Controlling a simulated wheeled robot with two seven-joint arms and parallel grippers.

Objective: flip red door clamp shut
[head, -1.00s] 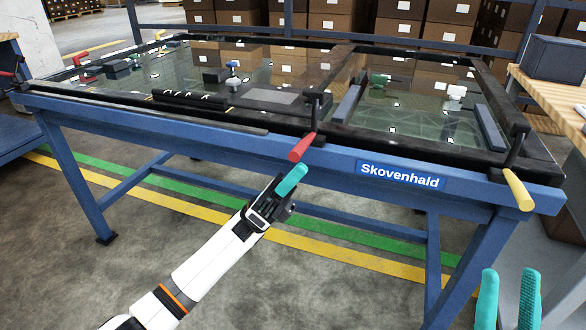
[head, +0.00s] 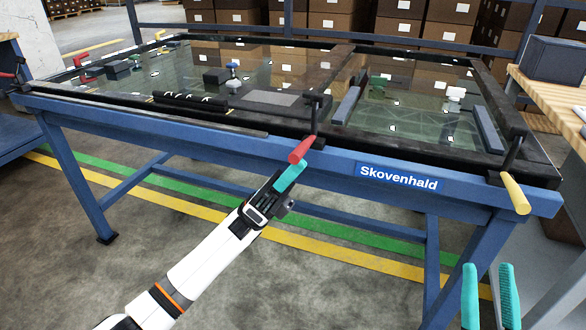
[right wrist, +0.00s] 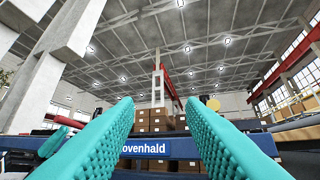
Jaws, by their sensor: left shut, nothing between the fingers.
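The red door clamp handle (head: 301,149) sticks out from the front edge of the trolley frame, left of the Skovenhald label, pointing outward toward me. My left gripper (head: 291,174) has its teal fingers shut and empty, with the tips just below the red handle; whether they touch it I cannot tell. My right gripper (head: 489,296) is open and empty at the lower right, in front of the trolley. Its two teal fingers also show wide apart in the right wrist view (right wrist: 165,135).
A yellow clamp handle (head: 516,194) sticks out at the right front corner. The blue trolley (head: 250,146) carries glass doors in black frames. A blue-grey bin (head: 555,60) stands on the wooden bench (head: 555,97) at right. The floor before the trolley is free.

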